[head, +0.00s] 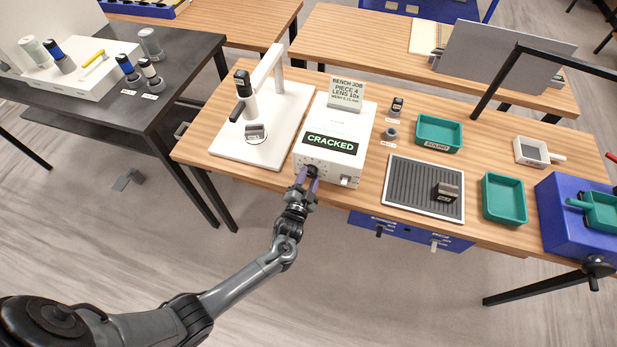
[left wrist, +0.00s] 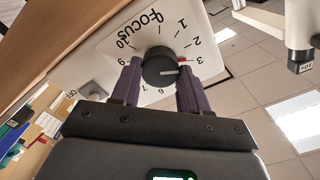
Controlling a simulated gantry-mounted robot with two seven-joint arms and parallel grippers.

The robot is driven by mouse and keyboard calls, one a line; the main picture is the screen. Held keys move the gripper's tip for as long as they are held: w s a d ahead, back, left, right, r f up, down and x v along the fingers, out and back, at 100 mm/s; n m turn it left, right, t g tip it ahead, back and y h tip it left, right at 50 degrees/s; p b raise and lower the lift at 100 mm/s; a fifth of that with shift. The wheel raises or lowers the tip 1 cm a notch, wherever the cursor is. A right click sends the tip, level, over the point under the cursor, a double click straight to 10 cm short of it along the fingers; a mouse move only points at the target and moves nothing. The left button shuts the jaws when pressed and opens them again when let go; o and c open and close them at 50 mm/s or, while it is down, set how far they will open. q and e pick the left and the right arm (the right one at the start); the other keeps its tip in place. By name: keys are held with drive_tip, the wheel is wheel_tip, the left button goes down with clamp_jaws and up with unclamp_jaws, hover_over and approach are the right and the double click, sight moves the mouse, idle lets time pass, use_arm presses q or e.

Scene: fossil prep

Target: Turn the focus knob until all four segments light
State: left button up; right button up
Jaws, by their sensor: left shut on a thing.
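The white box (head: 340,120) stands near the bench's front edge, with a display (head: 331,143) reading CRACKED in green letters. Its front face carries the black focus knob (left wrist: 159,67), inside a printed dial marked Focus and numbers. The knob's white pointer line points right, near the 3; a small red mark sits by the 3. My left gripper (head: 307,176) is shut on the knob, its purple fingers on either side of it in the left wrist view (left wrist: 158,88). The fingers hide part of the dial. I cannot make out four segments. My right gripper is not in view.
A microscope-like stand (head: 270,90) on a white base is left of the box. A card (head: 346,93) stands on the box. A ribbed mat (head: 410,185) and green trays (head: 439,132) lie to the right. A white switch (head: 346,181) is on the box front, right of the knob.

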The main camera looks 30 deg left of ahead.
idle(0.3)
use_arm(q)
drive_tip(key=o, duration=1.1)
drive_tip(key=shift+c, duration=0.2)
drive_tip(key=shift+s, duration=0.1)
drive_tip(key=v, duration=1)
drive_tip(key=shift+s+b, duration=0.3)
drive_tip(key=shift+b, duration=0.05)
drive_tip(key=shift+d+r, duration=0.1)
